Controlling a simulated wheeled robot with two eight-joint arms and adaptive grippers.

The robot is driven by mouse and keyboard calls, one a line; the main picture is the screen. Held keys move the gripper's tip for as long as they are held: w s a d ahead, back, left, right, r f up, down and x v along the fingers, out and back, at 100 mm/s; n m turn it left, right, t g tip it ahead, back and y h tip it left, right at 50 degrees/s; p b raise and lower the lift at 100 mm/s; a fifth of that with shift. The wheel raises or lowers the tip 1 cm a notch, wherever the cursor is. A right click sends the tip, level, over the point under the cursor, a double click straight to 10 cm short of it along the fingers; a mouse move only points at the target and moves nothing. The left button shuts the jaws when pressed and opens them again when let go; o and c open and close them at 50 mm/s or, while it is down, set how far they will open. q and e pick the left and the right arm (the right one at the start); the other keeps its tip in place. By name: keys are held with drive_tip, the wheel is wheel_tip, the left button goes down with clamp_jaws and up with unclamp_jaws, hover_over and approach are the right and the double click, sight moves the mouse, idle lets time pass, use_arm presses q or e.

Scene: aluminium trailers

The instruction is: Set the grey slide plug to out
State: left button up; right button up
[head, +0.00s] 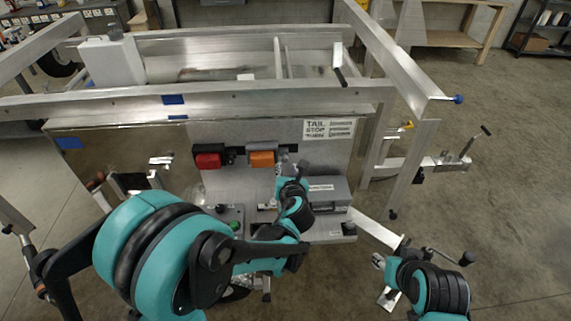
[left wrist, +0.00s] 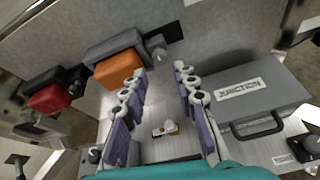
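A small grey plug-like piece (left wrist: 159,51) sits at the right end of the dark rail, beside the orange block; I take it for the grey slide plug. My left gripper (left wrist: 161,72) is open and empty in the left wrist view, its fingertips apart just short of that piece. In the head view my left gripper (head: 283,170) is in front of the panel below the orange block, and the wrist hides much of that spot. My right gripper (head: 384,279) is low at the right, partly hidden by its wrist; its fingers do not show clearly.
The orange block (left wrist: 118,69) and red block (left wrist: 50,97) are on the rail left of the piece. A grey junction box (left wrist: 249,101) with a handle stands close right of my left fingers. A small white part (left wrist: 167,127) lies below. Metal trailer frame (head: 250,104) surrounds the panel.

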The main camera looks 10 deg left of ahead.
sight(285, 160)
use_arm(q)
drive_tip(key=b+x, duration=0.1)
drive_tip(key=x, duration=0.5)
drive_tip(key=shift+b, duration=0.4)
clamp_jaws()
